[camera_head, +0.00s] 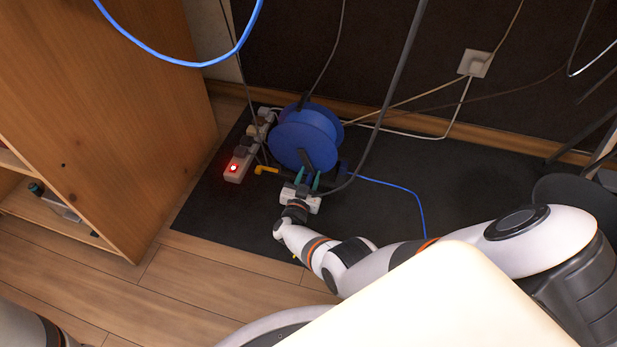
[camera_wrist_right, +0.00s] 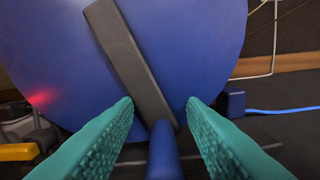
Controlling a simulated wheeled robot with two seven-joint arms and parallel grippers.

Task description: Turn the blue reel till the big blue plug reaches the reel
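The blue reel (camera_head: 306,139) stands on the dark mat near the wall; its disc (camera_wrist_right: 215,50) fills much of the right wrist view. A dark grey crank arm (camera_wrist_right: 128,58) crosses the disc, and a blue handle (camera_wrist_right: 163,150) sticks out from its lower end. My right gripper (camera_head: 303,184) is at the reel's front; its teal fingers (camera_wrist_right: 160,108) are apart, on either side of the handle, with gaps visible. A blue cable (camera_head: 400,187) runs right from the reel's base. A small blue block (camera_wrist_right: 236,104) sits where it starts; I cannot tell if it is the plug. My left gripper is out of view.
A power strip (camera_head: 236,166) with a lit red switch lies left of the reel. A yellow piece (camera_head: 266,170) is beside the reel's base. A wooden cabinet (camera_head: 130,120) stands left. Cables hang in front of the wall. The mat (camera_head: 215,205) is clear at front left.

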